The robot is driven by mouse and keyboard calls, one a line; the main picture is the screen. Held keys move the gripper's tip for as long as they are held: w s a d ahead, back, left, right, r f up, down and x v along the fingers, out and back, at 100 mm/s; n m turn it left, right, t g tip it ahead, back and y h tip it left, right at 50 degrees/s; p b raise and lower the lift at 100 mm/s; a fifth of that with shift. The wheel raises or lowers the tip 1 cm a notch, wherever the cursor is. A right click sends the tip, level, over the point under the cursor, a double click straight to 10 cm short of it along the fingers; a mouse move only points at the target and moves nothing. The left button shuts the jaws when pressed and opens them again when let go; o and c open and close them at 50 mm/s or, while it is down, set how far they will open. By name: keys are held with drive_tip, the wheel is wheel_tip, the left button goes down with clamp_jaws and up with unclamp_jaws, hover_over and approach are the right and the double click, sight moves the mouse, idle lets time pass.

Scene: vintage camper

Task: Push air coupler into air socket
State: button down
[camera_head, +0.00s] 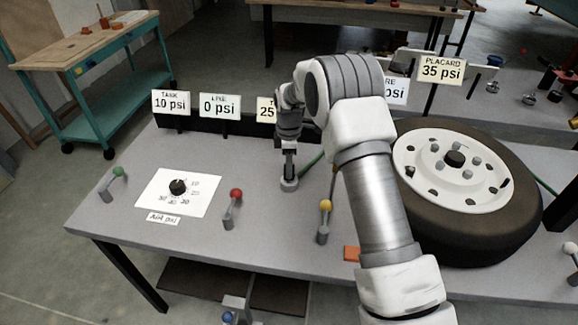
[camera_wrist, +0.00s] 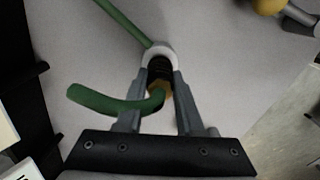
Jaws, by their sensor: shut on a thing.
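My gripper (camera_head: 290,168) points down over the left-middle of the grey table. In the wrist view my gripper (camera_wrist: 161,76) is shut on the air coupler (camera_wrist: 159,68), a dark ribbed cylinder with a brass end. A curved green hose (camera_wrist: 108,104) leads from the brass end. The air socket (camera_head: 289,184) is a short, light grey round fitting on the table, directly below the fingers. In the wrist view its pale rim (camera_wrist: 160,51) shows around the coupler's far end. I cannot tell whether the coupler is inside the socket or just above it.
A wheel (camera_head: 468,190) lies to the right. Levers with red (camera_head: 236,194), yellow (camera_head: 325,206) and green (camera_head: 118,171) knobs stand nearby. A dial sheet (camera_head: 178,192) lies left. Pressure signs (camera_head: 219,107) stand along the back edge. A green hose (camera_wrist: 122,20) runs along the table from the socket.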

drive_tip(key=shift+f+b, duration=0.45)
drive_tip(key=shift+f, duration=0.15)
idle(0.5)
drive_tip(key=shift+c, duration=2.3)
unclamp_jaws()
drive_tip(key=shift+r, duration=0.1)
wheel_tip(320, 180, up, 17)
drive_tip(key=p, duration=0.1)
drive_tip(key=shift+r, duration=0.15)
